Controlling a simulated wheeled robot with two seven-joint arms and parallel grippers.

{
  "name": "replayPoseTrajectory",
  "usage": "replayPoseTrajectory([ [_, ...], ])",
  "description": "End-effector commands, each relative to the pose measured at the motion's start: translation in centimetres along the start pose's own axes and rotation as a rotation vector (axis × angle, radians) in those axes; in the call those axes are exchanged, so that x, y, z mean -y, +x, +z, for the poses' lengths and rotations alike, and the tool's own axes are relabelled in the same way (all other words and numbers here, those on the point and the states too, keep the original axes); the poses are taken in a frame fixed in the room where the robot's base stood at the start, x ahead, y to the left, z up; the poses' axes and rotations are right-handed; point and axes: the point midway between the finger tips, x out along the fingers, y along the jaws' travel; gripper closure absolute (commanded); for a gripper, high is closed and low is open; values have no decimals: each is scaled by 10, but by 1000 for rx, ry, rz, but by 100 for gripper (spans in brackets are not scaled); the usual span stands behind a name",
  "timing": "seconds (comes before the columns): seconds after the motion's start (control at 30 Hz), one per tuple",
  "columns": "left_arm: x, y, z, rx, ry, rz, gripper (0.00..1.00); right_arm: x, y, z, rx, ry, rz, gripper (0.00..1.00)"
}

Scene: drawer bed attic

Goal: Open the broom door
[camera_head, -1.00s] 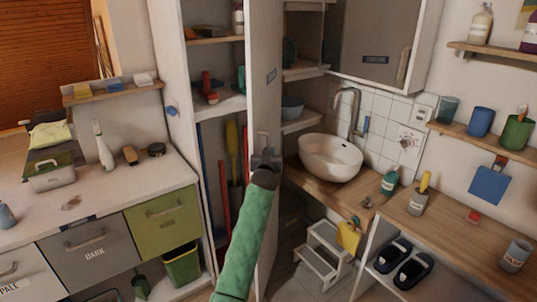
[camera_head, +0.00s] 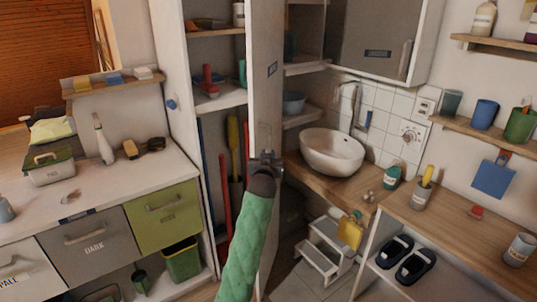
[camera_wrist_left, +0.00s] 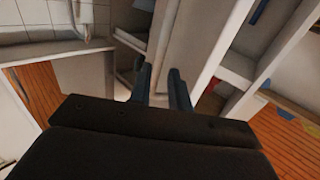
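The broom door (camera_head: 266,95) is a tall white panel with a small dark label. It stands open, seen nearly edge-on, with the tall cupboard's shelves and a red and a yellow handle showing to its left. The door's handle (camera_head: 265,137) is on its face, just above my left gripper (camera_head: 266,160). In the left wrist view, the two dark fingers (camera_wrist_left: 162,88) are apart, with a pale panel beyond the gap. I see nothing clearly clamped between them; whether they touch the handle is hidden. My right gripper is not in view.
Right of the door are a washbasin (camera_head: 332,151) on a wooden counter and a white step stool (camera_head: 325,247) below. Left is a counter with drawers (camera_head: 163,217) and a green bin (camera_head: 183,262). A mirrored cabinet (camera_head: 378,45) hangs at upper right.

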Motion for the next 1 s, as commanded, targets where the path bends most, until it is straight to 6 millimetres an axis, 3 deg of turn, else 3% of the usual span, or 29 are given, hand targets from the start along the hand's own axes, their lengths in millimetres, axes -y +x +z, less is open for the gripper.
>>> replayPoseTrajectory([
  [0.4, 0, -7, -1, 0, 0, 0, 81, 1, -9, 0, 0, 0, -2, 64],
  [0.5, 0, -8, 0, 7, 2, -1, 100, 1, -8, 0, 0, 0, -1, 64],
  [0.67, 6, -14, 9, 86, 18, -12, 100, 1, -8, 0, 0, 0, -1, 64],
  [0.83, 23, -44, 43, 263, 31, -16, 100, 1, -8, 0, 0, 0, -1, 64],
  [1.0, 42, -100, 104, 470, 33, 4, 100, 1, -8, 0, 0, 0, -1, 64],
])
